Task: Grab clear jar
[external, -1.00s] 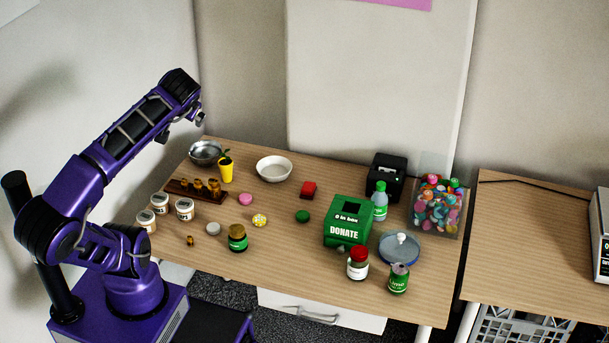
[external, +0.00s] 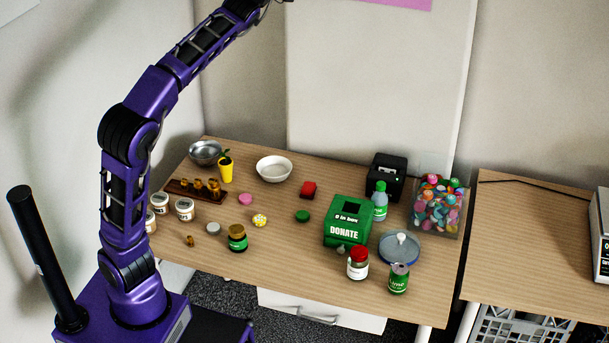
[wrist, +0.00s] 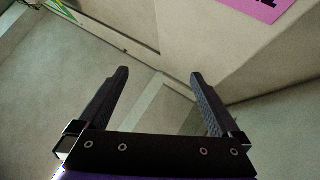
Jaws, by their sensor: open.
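Several jars stand on the wooden table (external: 290,235) in the external view; which one is the clear jar is hard to tell. A see-through container (external: 438,207) full of colourful pieces stands at the table's right back corner. A jar with a red lid and white label (external: 357,264) stands near the front edge. A dark green jar with a brownish lid (external: 238,238) stands front left of the middle. My gripper (wrist: 157,77) is open and empty in the wrist view, facing the walls. In the external view it is raised high above the table, mostly cut off by the top edge.
White-lidded tubs (external: 184,209) stand at the left. The front middle of the table is fairly clear.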

